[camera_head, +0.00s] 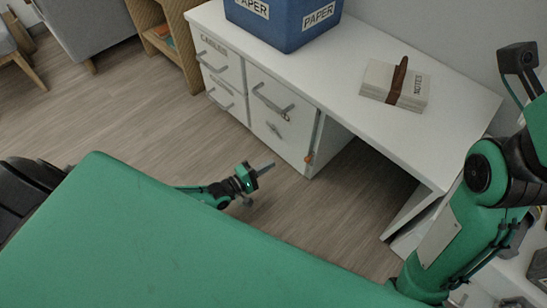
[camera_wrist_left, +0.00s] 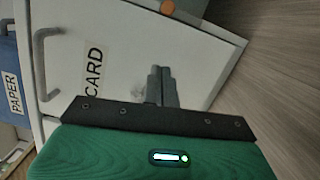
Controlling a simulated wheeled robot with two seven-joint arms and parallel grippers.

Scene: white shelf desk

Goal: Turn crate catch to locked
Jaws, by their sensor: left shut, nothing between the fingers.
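The white door (camera_head: 282,120) under the desk has a grey handle and a small grey piece (camera_head: 274,130) below it. A small orange knob (camera_head: 309,158) sits at its lower right edge and may be the crate catch. My right gripper is not in view.
A blue PAPER bin (camera_head: 285,20) and a strapped stack of notes (camera_head: 395,84) stand on the white desktop (camera_head: 350,110). A CABLES drawer (camera_head: 215,60) is left of the door. Wood floor (camera_head: 130,110) lies open in front. The kneespace right of the door is open.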

